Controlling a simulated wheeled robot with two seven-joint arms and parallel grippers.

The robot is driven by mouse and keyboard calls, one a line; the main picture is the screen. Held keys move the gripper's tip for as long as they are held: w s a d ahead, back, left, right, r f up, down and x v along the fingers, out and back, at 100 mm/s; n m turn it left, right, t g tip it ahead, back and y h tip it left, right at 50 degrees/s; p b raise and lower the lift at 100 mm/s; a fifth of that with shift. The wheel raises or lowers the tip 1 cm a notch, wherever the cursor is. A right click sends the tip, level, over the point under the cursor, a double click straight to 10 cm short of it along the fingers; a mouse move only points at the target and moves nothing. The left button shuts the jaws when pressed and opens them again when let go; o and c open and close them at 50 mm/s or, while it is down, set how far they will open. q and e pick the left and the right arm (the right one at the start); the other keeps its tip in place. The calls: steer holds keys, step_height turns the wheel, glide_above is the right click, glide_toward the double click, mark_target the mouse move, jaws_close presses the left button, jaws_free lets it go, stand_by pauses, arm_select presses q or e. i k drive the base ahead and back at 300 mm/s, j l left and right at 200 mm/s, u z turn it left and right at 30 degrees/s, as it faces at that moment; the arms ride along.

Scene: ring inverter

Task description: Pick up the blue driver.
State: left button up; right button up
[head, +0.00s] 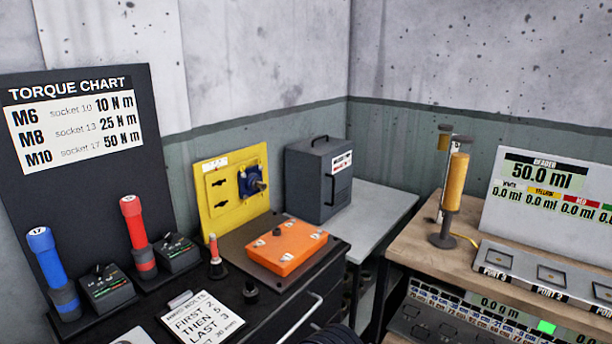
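The blue driver (48,262) stands upright, leaning slightly, at the far left of the dark bench in the head view. It has a blue handle, a top marked 17 and a dark grey lower part. A red driver (134,228) of the same shape stands to its right. Neither of my grippers shows in this view, so no gripper is seen near the blue driver.
Dark control boxes (107,288) stand beside the drivers, with a torque chart board (85,140) behind. A clipboard (203,318), an orange block (287,247) and a yellow panel (222,208) are further right. A wooden bench (405,248) stands at right.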

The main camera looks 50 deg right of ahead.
mark_target(41, 242)
steer(key=i+l+z, duration=0.1)
steer(key=l+z, duration=0.25)
steer(key=i+l+z, duration=0.2)
steer(key=l+z, duration=0.15)
steer(key=i+l+z, duration=0.2)
steer(key=l+z, duration=0.15)
steer(key=i+l, duration=0.2)
steer(key=u, duration=0.4)
steer(key=k+l+u, duration=0.1)
steer(key=u, duration=1)
steer(key=i+j+u, duration=0.15)
steer(key=j, duration=0.35)
steer(key=i+j+u, duration=0.15)
steer(key=i+j, duration=0.15)
steer(key=j, duration=0.15)
steer(key=i+j+u, duration=0.15)
steer(key=j, duration=0.3)
steer(key=i, duration=0.1)
